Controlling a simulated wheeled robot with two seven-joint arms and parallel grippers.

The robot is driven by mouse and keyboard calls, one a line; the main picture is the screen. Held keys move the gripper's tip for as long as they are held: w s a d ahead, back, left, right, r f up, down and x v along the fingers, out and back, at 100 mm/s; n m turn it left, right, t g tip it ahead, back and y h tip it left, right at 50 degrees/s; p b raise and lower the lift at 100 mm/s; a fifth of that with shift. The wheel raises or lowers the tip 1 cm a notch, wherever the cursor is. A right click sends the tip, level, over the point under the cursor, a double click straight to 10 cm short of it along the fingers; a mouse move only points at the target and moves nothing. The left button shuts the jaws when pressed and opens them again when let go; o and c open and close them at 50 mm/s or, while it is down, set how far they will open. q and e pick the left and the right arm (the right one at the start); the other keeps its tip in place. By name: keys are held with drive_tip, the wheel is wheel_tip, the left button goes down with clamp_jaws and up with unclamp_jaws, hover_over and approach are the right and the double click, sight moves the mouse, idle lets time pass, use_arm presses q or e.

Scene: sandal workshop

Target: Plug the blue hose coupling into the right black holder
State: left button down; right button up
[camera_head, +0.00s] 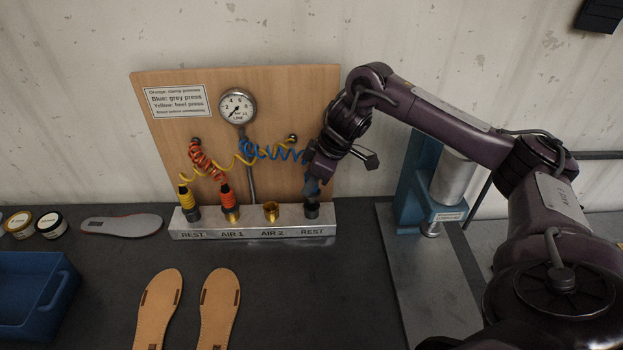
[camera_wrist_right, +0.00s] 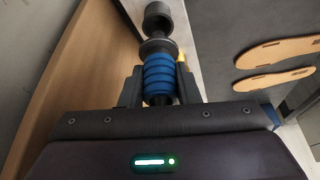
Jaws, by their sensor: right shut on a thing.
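My right gripper (camera_head: 316,181) is over the right end of the metal rail and is shut on the blue hose coupling. In the right wrist view, the blue ribbed coupling (camera_wrist_right: 158,78) sits between the two fingers, with its dark nose pointing away from the palm. The right black holder (camera_head: 312,210) is directly below the gripper, above the right REST label. It also shows in the wrist view (camera_wrist_right: 157,12), in line with the nose. I cannot tell whether the nose touches or enters it. The coiled blue hose (camera_head: 268,151) runs from the board to the gripper. My left gripper is not in view.
A yellow coupling (camera_head: 187,200) stands in the left REST holder and an orange one (camera_head: 228,200) in AIR 1. The brass AIR 2 socket (camera_head: 271,211) is empty. A blue-grey press (camera_head: 420,190) stands right; sandal soles (camera_head: 218,305) and a blue crate (camera_head: 35,300) lie forward left.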

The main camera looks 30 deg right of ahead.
drive_tip(key=shift+p, duration=0.4)
drive_tip(key=shift+f+b, duration=0.6)
drive_tip(key=shift+f, duration=0.6)
idle(0.6)
drive_tip(key=shift+s+a+f, duration=0.15)
drive_tip(key=shift+a+f, duration=0.05)
drive_tip(key=shift+f, duration=0.25)
drive_tip(key=o, duration=1.1)
drive_tip(key=shift+s+a+f, duration=0.1)
